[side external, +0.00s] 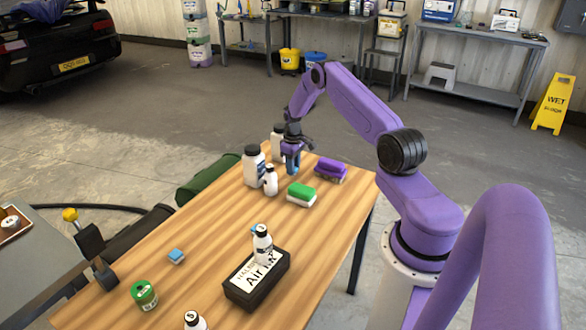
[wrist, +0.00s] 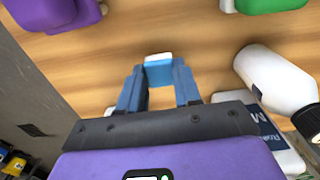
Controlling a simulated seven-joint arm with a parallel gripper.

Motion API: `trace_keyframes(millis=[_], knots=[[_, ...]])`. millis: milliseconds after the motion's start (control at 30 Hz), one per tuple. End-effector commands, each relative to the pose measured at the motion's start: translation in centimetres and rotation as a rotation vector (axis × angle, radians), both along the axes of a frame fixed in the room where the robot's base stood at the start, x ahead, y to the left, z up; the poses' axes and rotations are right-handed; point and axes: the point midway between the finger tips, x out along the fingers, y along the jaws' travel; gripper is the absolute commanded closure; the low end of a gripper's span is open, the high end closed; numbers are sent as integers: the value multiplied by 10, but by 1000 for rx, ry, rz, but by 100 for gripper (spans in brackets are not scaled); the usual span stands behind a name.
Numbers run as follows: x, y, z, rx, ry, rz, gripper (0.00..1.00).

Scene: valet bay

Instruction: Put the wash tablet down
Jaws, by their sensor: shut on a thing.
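My gripper (side external: 291,168) points down over the far end of the wooden table, between white bottles and a purple sponge. In the wrist view its blue fingers (wrist: 159,82) are shut on a small blue-and-white wash tablet (wrist: 158,69) at their tips. The fingers hide this tablet in the side view. I cannot tell whether it touches the table (side external: 215,220). Another blue tablet (side external: 177,256) lies on the table's left part. A further blue piece (side external: 254,229) shows partly behind a small bottle.
White bottles (side external: 254,167) (wrist: 275,80) stand close beside my gripper. The purple sponge (side external: 331,168) (wrist: 55,12) and a green-and-white sponge (side external: 301,194) lie to its right. A black box (side external: 240,292), a small bottle (side external: 263,244) and a green tin (side external: 144,294) are nearer. The table's middle is clear.

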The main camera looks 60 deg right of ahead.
Motion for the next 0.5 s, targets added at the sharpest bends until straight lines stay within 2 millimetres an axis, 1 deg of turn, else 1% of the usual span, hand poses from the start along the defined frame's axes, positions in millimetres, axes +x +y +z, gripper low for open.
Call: trace_keyframes(millis=[33, 100, 500], knots=[[0, 0, -6, 0, -1, 0, 96], [0, 0, -10, -1, -1, -1, 96], [0, 0, -14, -1, -2, 0, 96]])
